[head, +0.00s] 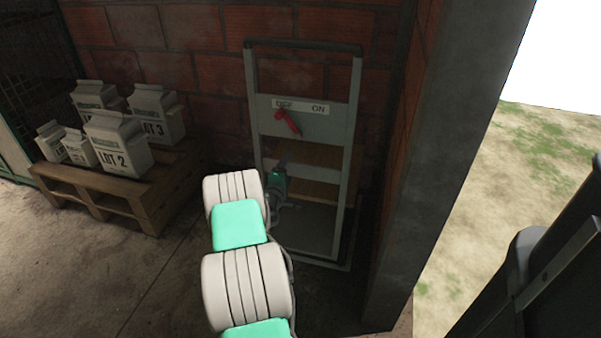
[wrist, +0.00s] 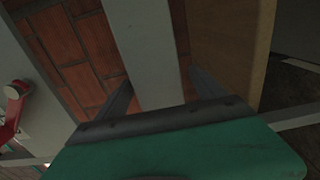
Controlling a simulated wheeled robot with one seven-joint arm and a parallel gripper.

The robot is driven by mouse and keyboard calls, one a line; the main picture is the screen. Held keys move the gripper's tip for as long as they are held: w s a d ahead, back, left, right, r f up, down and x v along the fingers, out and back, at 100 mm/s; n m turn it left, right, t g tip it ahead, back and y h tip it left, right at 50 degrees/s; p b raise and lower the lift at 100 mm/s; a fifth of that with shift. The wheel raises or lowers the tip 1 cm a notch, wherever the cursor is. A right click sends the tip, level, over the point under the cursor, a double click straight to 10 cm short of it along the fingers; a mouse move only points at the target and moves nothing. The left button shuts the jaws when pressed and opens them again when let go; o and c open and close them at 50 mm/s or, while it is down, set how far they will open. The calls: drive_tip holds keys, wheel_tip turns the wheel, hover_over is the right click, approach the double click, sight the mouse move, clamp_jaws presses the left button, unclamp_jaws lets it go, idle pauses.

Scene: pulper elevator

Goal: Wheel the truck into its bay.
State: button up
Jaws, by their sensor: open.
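The truck is a tall grey upright frame with a dark top handle (head: 303,46), standing against the brick wall in the head view. Pale crossbars join its two uprights, including a low one (head: 315,174). My gripper (head: 283,164) is at the truck's lower left part, near that low crossbar. In the wrist view my gripper (wrist: 162,92) is open, with one dark finger on each side of a grey bar (wrist: 145,50). I cannot tell whether the fingers touch the bar. My arm hides the truck's lower left. I cannot clearly make out a marked bay.
A red lever (head: 288,121) is on an OFF/ON panel (head: 318,122) within the frame's outline. A pallet (head: 150,213) with several labelled sacks (head: 118,145) stands left. A concrete pillar (head: 432,170) is close on the right, with open ground beyond. Bare floor lies front left.

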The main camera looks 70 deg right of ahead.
drive_tip(key=shift+c, duration=0.2)
drive_tip(key=shift+a+f, duration=0.1)
clamp_jaws()
idle(0.5)
drive_tip(key=shift+f, duration=0.1)
